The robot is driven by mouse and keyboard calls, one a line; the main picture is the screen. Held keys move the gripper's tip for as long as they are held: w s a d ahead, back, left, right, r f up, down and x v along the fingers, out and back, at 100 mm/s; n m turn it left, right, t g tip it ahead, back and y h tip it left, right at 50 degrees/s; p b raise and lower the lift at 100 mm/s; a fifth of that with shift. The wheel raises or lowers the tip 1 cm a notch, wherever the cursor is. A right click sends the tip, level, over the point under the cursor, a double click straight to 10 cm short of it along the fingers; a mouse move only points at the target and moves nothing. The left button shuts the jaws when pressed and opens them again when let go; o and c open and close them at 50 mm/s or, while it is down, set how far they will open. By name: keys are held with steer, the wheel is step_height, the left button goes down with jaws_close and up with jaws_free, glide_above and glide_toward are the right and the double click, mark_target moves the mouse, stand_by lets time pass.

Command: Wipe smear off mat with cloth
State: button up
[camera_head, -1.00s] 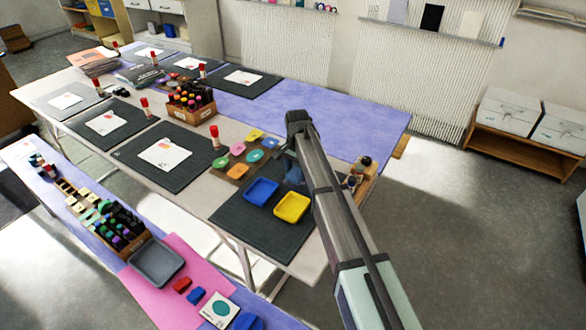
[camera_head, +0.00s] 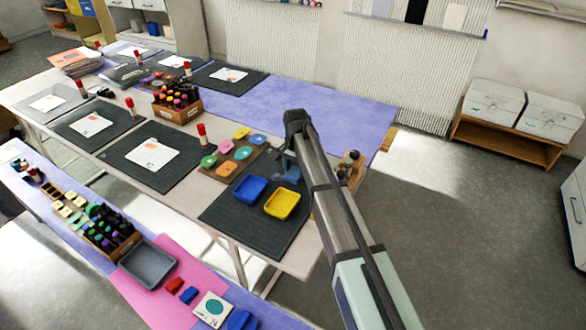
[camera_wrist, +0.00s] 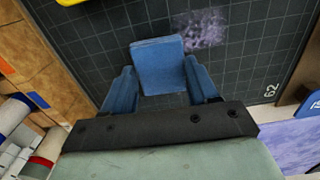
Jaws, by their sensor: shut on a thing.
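My gripper (camera_wrist: 160,72) has blue fingers that are shut on a blue cloth (camera_wrist: 158,58), which shows as a folded pad between them. The dark gridded mat (camera_wrist: 258,60) lies below, and a pale purple smear (camera_wrist: 204,29) is on it, just beyond and right of the cloth in the wrist view. In the head view my gripper (camera_head: 287,168) is over the far right part of the mat (camera_head: 236,221), with the cloth (camera_head: 292,175) partly hidden by my arm. I cannot tell whether the cloth touches the mat.
A blue tray (camera_head: 250,189) and a yellow tray (camera_head: 282,204) sit on the mat, left of my gripper. A brown board with coloured pieces (camera_head: 226,168) lies beyond them. A wooden holder (camera_head: 352,170) stands right of my arm, near the table's edge.

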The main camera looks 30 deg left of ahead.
steer(key=shift+d, duration=1.4)
steer(key=shift+s+a, duration=0.15)
steer(key=shift+s, duration=0.65)
steer(key=shift+a, duration=4.2)
steer(key=shift+a, duration=0.1)
steer(key=shift+a, duration=1.2)
steer(key=shift+r, duration=0.1)
steer(key=shift+r, duration=2.45)
